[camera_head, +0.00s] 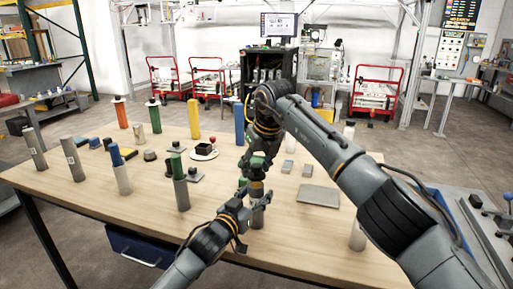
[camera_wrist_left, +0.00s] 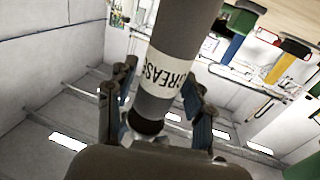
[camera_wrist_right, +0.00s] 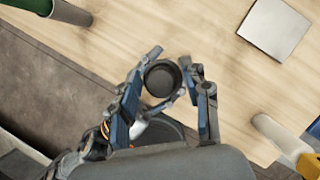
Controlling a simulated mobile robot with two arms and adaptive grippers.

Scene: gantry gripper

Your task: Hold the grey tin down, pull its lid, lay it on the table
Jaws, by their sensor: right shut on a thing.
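The grey tin (camera_head: 258,216) stands upright near the table's front edge, partly hidden by my grippers. In the left wrist view the tin (camera_wrist_left: 185,42) appears upside down with a white GREASE label. My left gripper (camera_head: 248,207) has a finger on each side of it, with a small gap visible at one side. My right gripper (camera_head: 250,178) is above it, pointing down. In the right wrist view its fingers are shut on the dark round lid (camera_wrist_right: 162,78). I cannot tell whether the lid is apart from the tin.
The wooden table (camera_head: 95,190) holds several other cylinders, including a green-topped one (camera_head: 180,182) and a blue-topped one (camera_head: 119,170) to the left. A flat grey plate (camera_head: 318,195) lies to the right, with bare table around it. A pale cylinder (camera_head: 357,236) stands near the right front.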

